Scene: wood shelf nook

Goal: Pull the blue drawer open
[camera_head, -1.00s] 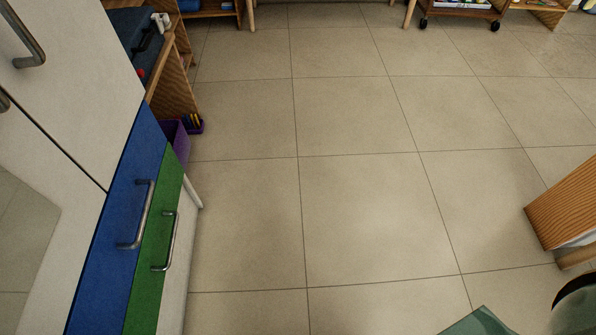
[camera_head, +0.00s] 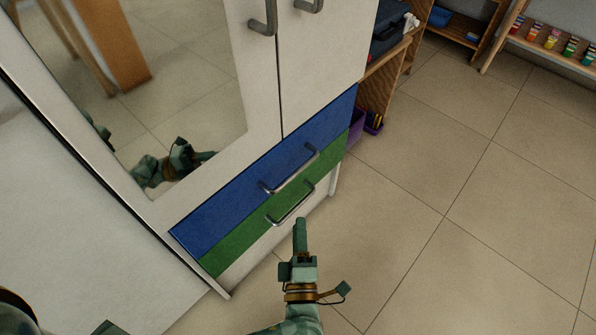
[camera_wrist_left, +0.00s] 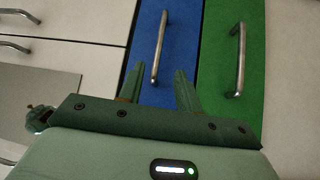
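The blue drawer (camera_head: 235,190) is flush with the white cabinet front, above a green drawer (camera_head: 245,232). Its silver bar handle (camera_head: 291,168) is bare. My left gripper (camera_head: 300,224) is in front of the drawers, with the green drawer's handle (camera_head: 291,205) just behind its tips in the picture. In the left wrist view, its two fingers (camera_wrist_left: 158,72) are apart and empty. The blue drawer's handle (camera_wrist_left: 160,45) lies ahead of the gap between them, and contact is not visible. The blue drawer also shows there (camera_wrist_left: 180,30). My right gripper is not seen.
White doors with handles (camera_head: 263,25) are above the drawers. A mirror panel (camera_head: 165,70) reflects part of me. A wooden shelf (camera_head: 380,85) with a purple bin (camera_head: 355,133) stands beyond the cabinet. The tiled floor (camera_head: 440,180) at the right is clear.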

